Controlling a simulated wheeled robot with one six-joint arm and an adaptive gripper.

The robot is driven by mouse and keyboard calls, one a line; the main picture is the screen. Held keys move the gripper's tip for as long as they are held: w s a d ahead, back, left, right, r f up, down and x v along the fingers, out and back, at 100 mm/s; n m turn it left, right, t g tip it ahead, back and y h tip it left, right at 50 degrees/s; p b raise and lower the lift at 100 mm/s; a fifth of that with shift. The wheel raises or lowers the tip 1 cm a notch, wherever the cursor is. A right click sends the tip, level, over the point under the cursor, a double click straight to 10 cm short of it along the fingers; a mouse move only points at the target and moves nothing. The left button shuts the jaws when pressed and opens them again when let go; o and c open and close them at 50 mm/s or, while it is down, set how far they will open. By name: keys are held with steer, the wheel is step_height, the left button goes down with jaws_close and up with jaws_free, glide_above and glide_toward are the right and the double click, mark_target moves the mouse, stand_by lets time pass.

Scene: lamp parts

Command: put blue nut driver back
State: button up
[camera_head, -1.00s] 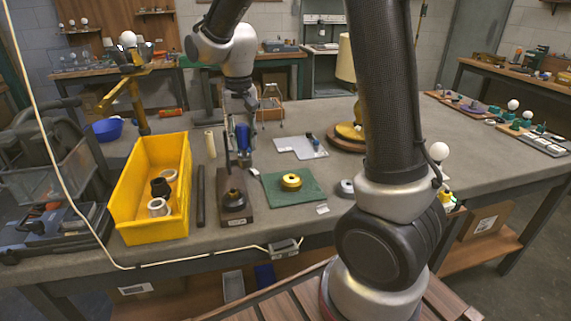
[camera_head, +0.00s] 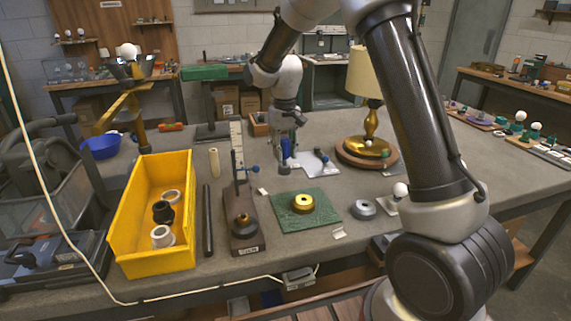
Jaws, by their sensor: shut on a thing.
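My gripper (camera_head: 286,137) hangs over the middle of the table, pointing down. It is shut on the blue nut driver (camera_head: 285,149), whose blue handle shows below the fingers. The driver's lower end shows as a dark tip in front of the left edge of a pale tool mat (camera_head: 302,167). I cannot tell whether it touches the table. Another small tool with a blue end (camera_head: 323,158) lies on the mat, to the right of the driver.
A brass lamp with a shade (camera_head: 369,75) stands behind right. A yellow bin (camera_head: 124,225) holds several parts at left.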

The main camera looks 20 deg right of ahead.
mark_target(284, 160)
steer(key=shift+f, duration=1.95)
steer(key=shift+f, duration=0.15)
steer(key=o, duration=1.1)
